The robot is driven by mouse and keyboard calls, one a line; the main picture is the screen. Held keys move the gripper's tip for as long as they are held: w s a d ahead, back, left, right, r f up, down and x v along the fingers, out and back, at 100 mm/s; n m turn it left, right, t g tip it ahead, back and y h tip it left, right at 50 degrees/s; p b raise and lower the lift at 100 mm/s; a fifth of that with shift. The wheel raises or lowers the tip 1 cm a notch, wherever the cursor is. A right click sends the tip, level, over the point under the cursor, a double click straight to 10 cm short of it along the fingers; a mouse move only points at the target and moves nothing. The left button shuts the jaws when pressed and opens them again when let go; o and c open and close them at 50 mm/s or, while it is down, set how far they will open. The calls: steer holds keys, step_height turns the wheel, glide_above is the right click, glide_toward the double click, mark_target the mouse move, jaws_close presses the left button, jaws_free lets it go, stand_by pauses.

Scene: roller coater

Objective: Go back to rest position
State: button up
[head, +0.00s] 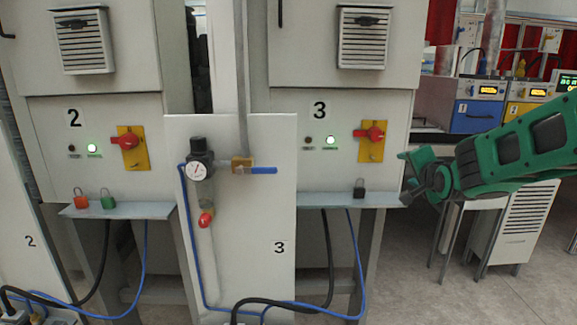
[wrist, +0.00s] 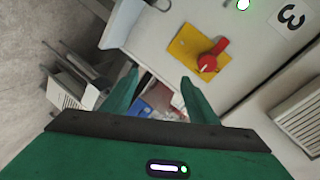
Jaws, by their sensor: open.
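My gripper (head: 412,176) is at the right in the head view, on the end of my green arm, just right of cabinet 3 (head: 290,103). It is open and holds nothing. In the wrist view its two green fingers (wrist: 160,92) stand apart with nothing between them. The red rotary switch (head: 371,134) on its yellow plate sits on cabinet 3, left of my gripper and apart from it. The switch also shows in the wrist view (wrist: 207,62), beyond the right finger.
A black padlock (head: 359,188) stands on the shelf of cabinet 3. Red (head: 81,199) and green (head: 107,199) padlocks stand on cabinet 2's shelf. A panel with a gauge (head: 200,170) and blue valve handle (head: 263,170) stands between the cabinets. Open floor (head: 420,290) lies at lower right.

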steer(key=s+d+f+n+g+h, duration=0.1)
steer(key=s+d+f+n+g, duration=0.35)
steer(key=s, duration=0.85)
steer(key=s+f+n+g+y, duration=0.1)
steer(key=s+f+g, duration=0.2)
steer(key=s, duration=0.7)
steer(key=s+f+n+g+y, duration=0.1)
steer(key=s+f+g, duration=0.2)
steer(key=s, duration=0.7)
steer(key=s+f+n+g, duration=0.1)
steer(key=s+f+g, duration=0.3)
steer(key=s, duration=0.7)
steer(key=shift+f+y, duration=0.15)
steer(key=shift+y, duration=0.25)
